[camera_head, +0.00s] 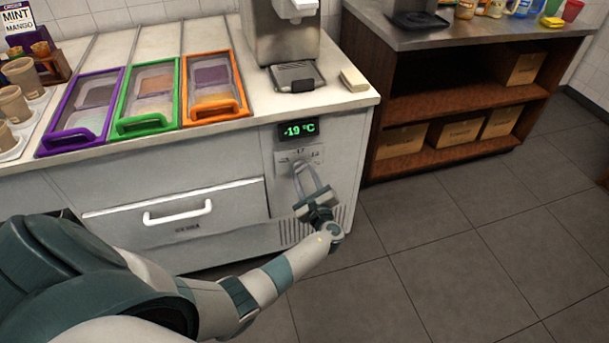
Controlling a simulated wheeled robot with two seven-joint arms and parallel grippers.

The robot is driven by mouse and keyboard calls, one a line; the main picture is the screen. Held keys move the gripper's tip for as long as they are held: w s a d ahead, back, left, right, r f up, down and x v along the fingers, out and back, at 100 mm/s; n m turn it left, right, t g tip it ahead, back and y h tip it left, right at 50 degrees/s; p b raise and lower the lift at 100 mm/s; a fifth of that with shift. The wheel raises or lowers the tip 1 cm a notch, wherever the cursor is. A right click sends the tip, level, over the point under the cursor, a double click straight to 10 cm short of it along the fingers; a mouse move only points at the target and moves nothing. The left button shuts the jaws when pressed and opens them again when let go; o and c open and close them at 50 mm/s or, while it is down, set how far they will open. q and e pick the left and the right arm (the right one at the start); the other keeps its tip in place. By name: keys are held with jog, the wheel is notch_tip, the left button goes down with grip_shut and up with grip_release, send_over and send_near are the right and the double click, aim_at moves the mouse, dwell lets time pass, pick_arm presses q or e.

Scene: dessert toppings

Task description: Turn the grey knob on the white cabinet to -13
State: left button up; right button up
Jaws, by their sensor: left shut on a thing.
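The white cabinet (240,221) stands in front of me under the counter. Its green display (298,130) reads -19 °C. Below the display is a pale dial plate (312,153) with small marks. My left gripper (303,169) reaches up from below to this plate, with its two fingers shut on the grey knob. The fingers hide most of the knob, so its pointing direction cannot be made out. My right gripper is not in view.
Purple, green and orange framed lids (147,100) lie on the counter. A dispenser (280,35) stands behind the display. A drawer with a white handle (178,213) is left of my gripper. A wooden shelf (450,107) with boxes stands right; the tiled floor (450,250) is clear.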

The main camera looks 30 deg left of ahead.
pick_arm(q)
jog(key=shift+f, duration=0.1)
jog(key=o, duration=1)
jog(key=shift+o, duration=0.2)
jog(key=shift+d, duration=0.1)
jog(key=v, duration=1.7)
jog(key=shift+b, duration=0.4)
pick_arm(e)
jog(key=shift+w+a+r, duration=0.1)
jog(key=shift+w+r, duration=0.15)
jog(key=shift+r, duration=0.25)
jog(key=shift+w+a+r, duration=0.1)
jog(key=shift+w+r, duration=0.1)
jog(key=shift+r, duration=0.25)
pick_arm(q)
jog(key=shift+s+d, duration=0.15)
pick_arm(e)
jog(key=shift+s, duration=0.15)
